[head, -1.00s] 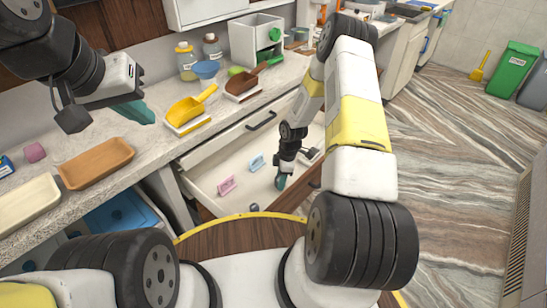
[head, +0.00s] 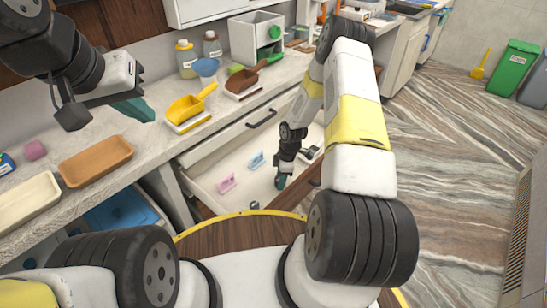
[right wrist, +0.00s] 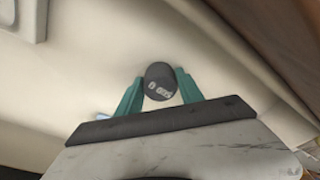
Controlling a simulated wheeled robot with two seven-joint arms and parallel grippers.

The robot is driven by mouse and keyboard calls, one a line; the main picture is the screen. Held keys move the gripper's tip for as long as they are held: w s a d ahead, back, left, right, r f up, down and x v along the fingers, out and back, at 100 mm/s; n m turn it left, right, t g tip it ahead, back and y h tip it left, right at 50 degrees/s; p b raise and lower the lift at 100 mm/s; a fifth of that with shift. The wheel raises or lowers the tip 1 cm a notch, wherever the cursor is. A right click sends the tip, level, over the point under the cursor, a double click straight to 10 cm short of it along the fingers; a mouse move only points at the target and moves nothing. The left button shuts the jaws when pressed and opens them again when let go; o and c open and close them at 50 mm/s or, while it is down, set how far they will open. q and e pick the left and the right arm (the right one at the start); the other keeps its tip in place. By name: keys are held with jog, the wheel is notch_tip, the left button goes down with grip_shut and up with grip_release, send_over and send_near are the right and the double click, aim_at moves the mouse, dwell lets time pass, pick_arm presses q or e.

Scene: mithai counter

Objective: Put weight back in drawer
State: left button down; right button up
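The weight (right wrist: 160,82) is a small dark cylinder with pale lettering on its top. In the right wrist view it sits between the teal fingers of my right gripper (right wrist: 161,90), which close against it on both sides. In the head view my right gripper (head: 281,182) is low inside the open drawer (head: 236,201), and the weight is hidden there. Another small dark piece (head: 254,205) lies near the drawer's front corner. My left gripper (head: 135,110) hangs above the counter at the left with teal fingers; its opening is unclear.
A pink holder (head: 227,183) and a blue holder (head: 256,160) stand in the drawer. On the counter (head: 150,146) are a yellow scoop (head: 188,107), a brown scoop (head: 247,79), a brown tray (head: 96,161) and a cream tray (head: 27,201). The drawer's middle floor is partly clear.

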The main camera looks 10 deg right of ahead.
jog(key=o, duration=0.4)
jog(key=shift+c, duration=0.2)
jog(key=shift+r, duration=0.1)
jog(key=r, duration=0.5)
jog(key=d+r, duration=0.1)
jog(key=r, duration=0.1)
jog(key=shift+s+r, duration=0.1)
jog(key=shift+r, duration=0.15)
